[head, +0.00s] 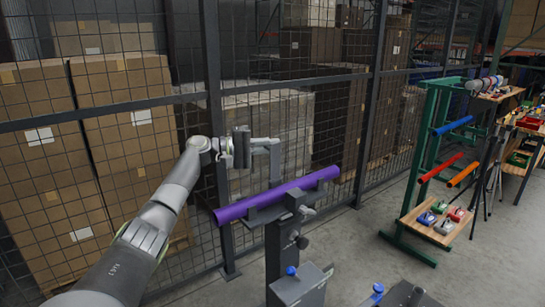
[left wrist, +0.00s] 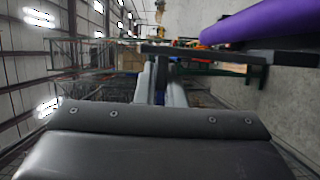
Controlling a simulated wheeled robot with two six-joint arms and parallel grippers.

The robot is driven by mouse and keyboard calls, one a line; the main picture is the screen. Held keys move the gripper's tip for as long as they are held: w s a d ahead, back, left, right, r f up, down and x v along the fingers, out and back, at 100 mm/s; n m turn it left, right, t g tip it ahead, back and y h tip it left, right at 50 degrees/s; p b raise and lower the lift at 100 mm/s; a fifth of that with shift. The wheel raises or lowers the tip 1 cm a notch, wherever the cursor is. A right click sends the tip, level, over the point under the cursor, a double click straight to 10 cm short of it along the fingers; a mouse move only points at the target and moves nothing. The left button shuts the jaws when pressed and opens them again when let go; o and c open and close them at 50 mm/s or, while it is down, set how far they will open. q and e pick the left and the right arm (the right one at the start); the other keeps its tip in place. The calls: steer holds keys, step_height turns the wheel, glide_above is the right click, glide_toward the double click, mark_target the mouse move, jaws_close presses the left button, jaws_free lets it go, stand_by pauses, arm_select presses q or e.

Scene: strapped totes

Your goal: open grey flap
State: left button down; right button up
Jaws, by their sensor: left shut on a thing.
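A purple tube (head: 275,195) lies slanted across a dark grey stand (head: 280,245) in the middle of the head view. A thin grey piece that looks like the grey flap (head: 274,165) stands up beside the tube, on its far side. My left gripper (head: 265,142) reaches in from the left and is shut on its upper end. In the left wrist view, the flap (left wrist: 225,53) shows as a dark bar across the finger ends, with the purple tube (left wrist: 265,22) at upper right. The fingers partly hide the flap's held end. My right gripper is not in view.
A wire mesh fence (head: 345,110) with dark posts stands close behind the tube, with stacked cartons (head: 125,120) beyond it. A green rack (head: 430,135) with coloured tubes and a wooden shelf stands at the right.

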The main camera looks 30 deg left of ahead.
arm_select(q)
steer(key=shift+w+a+f+n+b, duration=0.25)
steer(key=shift+a+f+n+b, duration=0.1)
steer(key=shift+a+n+b, duration=0.4)
steer(key=shift+t+h, duration=0.3)
steer(key=c, duration=1.5)
jaws_free()
steer(key=shift+s, duration=0.15)
steer(key=b+v, duration=0.6)
steer(key=v, duration=1.1)
steer(key=shift+a+r, duration=0.1)
